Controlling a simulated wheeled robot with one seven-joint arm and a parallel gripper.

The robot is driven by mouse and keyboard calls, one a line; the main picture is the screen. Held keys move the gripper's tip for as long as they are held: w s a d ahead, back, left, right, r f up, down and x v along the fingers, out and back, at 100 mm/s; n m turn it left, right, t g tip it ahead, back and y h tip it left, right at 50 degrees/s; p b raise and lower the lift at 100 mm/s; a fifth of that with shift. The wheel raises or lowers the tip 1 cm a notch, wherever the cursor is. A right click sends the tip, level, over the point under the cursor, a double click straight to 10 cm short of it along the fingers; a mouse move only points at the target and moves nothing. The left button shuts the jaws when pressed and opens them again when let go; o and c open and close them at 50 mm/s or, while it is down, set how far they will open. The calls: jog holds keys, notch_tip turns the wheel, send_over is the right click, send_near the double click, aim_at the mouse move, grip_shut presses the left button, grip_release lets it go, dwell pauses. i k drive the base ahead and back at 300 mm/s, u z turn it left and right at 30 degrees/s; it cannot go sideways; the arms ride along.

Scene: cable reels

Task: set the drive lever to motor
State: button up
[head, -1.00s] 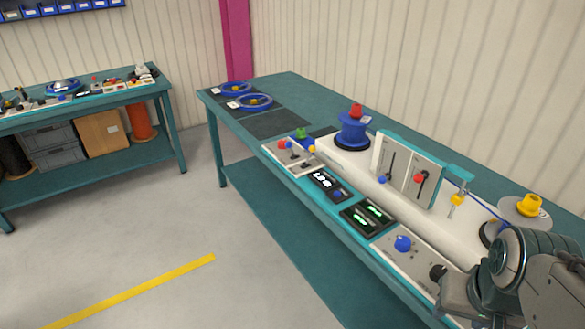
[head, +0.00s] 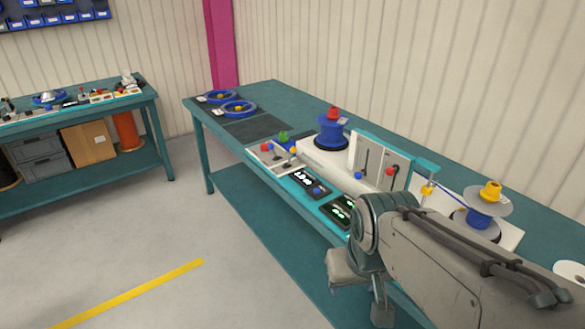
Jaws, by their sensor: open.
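No readable label tells me which lever is the drive lever. In the head view an upright grey panel (head: 372,150) on the bench has two slotted levers, one with a blue knob (head: 358,176) low in its slot and one with a red knob (head: 390,172). A flat pale lever box (head: 268,160) further left has short levers with red, green, blue and yellow knobs. My gripper (head: 363,291) is open, pointing down at the bench's front edge, below and apart from both panels. Nothing shows between its fingers. My arm hides the front right controls.
Lit displays (head: 303,180) sit in front of the levers. A blue reel with a red top (head: 332,130) stands behind, and a grey-flanged reel with a yellow top (head: 490,192) to the right. Blue rings (head: 238,108) lie at the far left. Floor is clear at left.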

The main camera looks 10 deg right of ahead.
aim_at(271, 146)
jog(key=u, duration=0.7)
jog(key=i, duration=1.7)
jog(key=z, duration=0.85)
